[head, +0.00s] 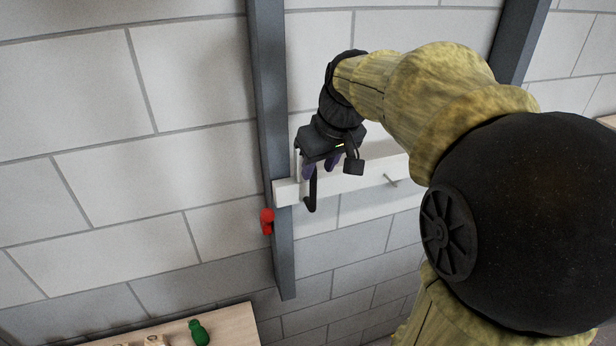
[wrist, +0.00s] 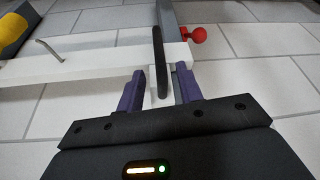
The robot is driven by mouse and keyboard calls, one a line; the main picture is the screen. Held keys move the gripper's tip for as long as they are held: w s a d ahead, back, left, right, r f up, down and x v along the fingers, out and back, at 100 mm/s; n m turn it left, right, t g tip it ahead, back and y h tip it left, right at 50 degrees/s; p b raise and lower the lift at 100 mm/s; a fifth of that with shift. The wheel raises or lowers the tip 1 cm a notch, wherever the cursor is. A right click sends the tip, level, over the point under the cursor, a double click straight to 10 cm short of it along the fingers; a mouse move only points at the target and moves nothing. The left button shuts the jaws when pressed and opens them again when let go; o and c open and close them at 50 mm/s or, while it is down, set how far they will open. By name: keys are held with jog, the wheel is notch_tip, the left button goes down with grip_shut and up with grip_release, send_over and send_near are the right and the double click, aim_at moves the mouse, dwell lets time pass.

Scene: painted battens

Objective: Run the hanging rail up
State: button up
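The white hanging rail (head: 359,179) runs across between two grey uprights, its left end overlapping the left upright (head: 271,110). It also shows in the wrist view (wrist: 100,62). A black upright handle (head: 312,190) is at the rail near that end; in the wrist view the handle (wrist: 157,55) stands between my fingers. My gripper (head: 322,170) is in front of the rail. In the wrist view its purple fingers (wrist: 160,82) are apart, with a gap on each side of the handle. A red knob (head: 267,221) is on the left upright, just below the rail end.
A thin metal peg (head: 391,181) sticks out of the rail; my arm hides the rail's right part. A pale wooden surface (head: 235,325) with a green object (head: 199,332) and small pale items is at lower left. The block wall lies behind.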

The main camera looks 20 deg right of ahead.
aim_at(315, 178)
jog(key=x, duration=0.6)
jog(key=shift+w+f, duration=0.1)
grip_shut()
